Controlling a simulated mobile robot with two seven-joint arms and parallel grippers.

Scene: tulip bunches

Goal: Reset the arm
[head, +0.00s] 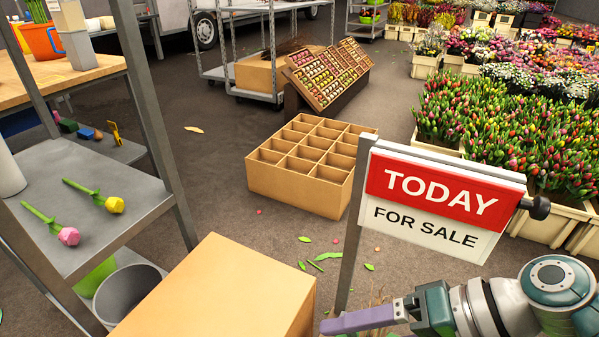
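My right arm comes in from the lower right corner. Its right gripper (362,318) has purple fingers pointing left, just below the sign and close to its post. I see the fingers edge-on, so I cannot tell whether they are open or shut. No object shows in them. A pink tulip (67,235) and a yellow tulip (113,204) lie on the grey shelf (85,240) at the left, apart from the gripper.
A "TODAY FOR SALE" sign (440,200) stands directly above the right gripper. A brown box (215,290) is to its left. A compartmented cardboard box (315,165) stands on the floor behind. Tulip crates (550,222) fill the right. Grey floor (215,200) is open between the shelf and compartmented box.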

